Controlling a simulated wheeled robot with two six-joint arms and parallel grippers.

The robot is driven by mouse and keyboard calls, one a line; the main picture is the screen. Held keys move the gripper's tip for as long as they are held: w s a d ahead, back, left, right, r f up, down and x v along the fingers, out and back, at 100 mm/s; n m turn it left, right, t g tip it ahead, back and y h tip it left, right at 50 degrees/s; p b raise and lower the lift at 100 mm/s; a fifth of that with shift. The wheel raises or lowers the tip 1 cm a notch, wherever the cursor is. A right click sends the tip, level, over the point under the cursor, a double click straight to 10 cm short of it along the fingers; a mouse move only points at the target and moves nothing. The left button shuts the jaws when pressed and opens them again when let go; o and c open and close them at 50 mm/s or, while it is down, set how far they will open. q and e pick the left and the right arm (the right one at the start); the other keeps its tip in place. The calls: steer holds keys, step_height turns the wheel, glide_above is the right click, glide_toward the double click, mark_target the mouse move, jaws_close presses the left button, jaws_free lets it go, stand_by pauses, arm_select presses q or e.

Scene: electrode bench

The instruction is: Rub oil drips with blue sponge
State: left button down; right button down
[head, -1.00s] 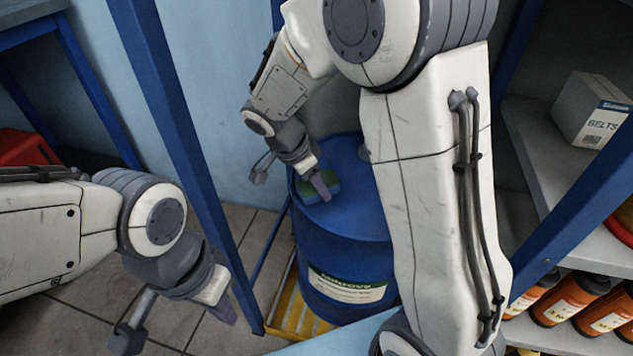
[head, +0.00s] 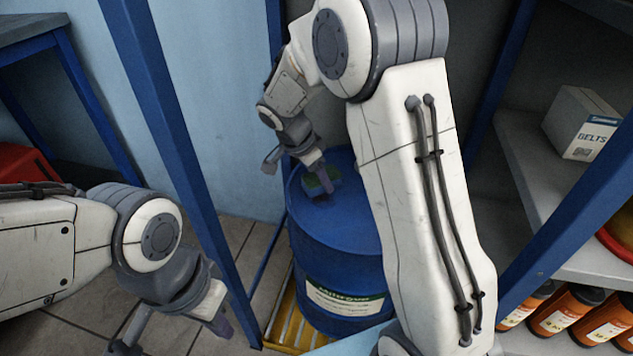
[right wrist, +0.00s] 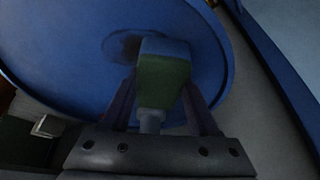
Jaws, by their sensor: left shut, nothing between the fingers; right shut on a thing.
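A blue drum (head: 335,262) stands upright, and its top fills much of the right wrist view (right wrist: 60,65). The blue sponge with a green side (head: 331,177) is at the drum's top; it also shows in the right wrist view (right wrist: 165,77). My right gripper (head: 318,179) is shut on the sponge. A dark brownish oil drip (right wrist: 124,46) lies on the drum top beside the sponge, which partly covers it. I cannot tell how firmly the sponge touches the surface. My left gripper (head: 219,326) is shut and empty, low over the floor, left of the drum.
The drum stands on a yellow slatted pallet (head: 285,318). Blue frame posts (head: 180,150) rise left of it. Shelves at the right hold a belts box (head: 582,124) and orange bottles (head: 560,312). A red object (head: 22,165) is at the far left.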

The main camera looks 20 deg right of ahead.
mark_target(321, 206)
steer(key=shift+w+d, duration=0.1)
steer(key=shift+d, duration=0.05)
